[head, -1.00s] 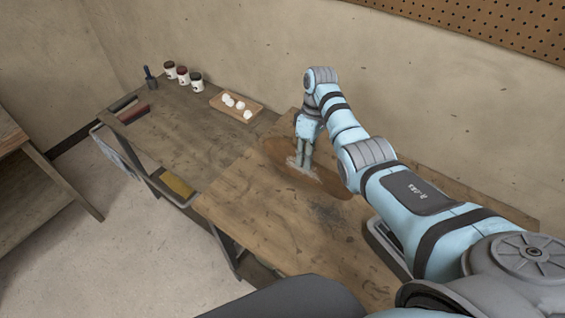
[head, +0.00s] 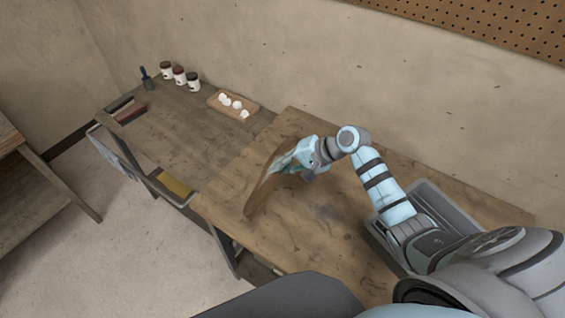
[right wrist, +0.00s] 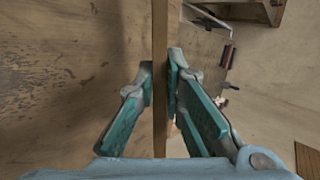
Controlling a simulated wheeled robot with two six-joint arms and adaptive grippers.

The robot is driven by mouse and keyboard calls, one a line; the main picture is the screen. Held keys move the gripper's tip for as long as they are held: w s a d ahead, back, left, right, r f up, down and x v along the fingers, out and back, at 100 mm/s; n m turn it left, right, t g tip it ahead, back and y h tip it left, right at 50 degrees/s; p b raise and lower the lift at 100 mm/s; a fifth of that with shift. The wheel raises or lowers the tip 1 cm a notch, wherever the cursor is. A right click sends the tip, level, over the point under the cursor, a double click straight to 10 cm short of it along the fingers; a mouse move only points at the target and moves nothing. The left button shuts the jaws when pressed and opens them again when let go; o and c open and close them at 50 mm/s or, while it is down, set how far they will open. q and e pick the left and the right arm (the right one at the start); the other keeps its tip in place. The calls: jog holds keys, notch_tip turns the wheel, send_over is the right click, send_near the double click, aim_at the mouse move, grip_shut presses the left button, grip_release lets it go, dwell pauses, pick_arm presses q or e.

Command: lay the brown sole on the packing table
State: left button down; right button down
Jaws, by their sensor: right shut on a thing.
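The brown sole (head: 262,192) is in my right gripper (head: 284,160), tipped up steeply on its edge over the wooden table (head: 310,225) in the head view. I cannot tell whether its lower end touches the table top. In the right wrist view the sole (right wrist: 160,60) shows edge-on as a narrow upright strip between the two teal finger pads of the right gripper (right wrist: 162,95), which is shut on it. The pictures do not show which table is the packing table. My left gripper is not in view.
A grey tray (head: 436,197) sits at the right of the table, partly behind my right arm. On the adjoining bench (head: 185,125) stand several jars (head: 180,76), a brush (head: 146,78) and a small wooden tray (head: 217,103) with white pieces. The front of the wooden table is clear.

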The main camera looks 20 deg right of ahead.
notch_tip(320, 180, down, 9)
jog(key=b, duration=0.7)
jog(key=shift+r, duration=0.15)
jog(key=shift+f, duration=0.5)
jog(key=c, duration=1.6)
grip_release()
jog(key=shift+o, duration=0.2)
jog(key=o, duration=0.4)
jog(key=shift+c, duration=0.2)
jog(key=shift+r, duration=0.1)
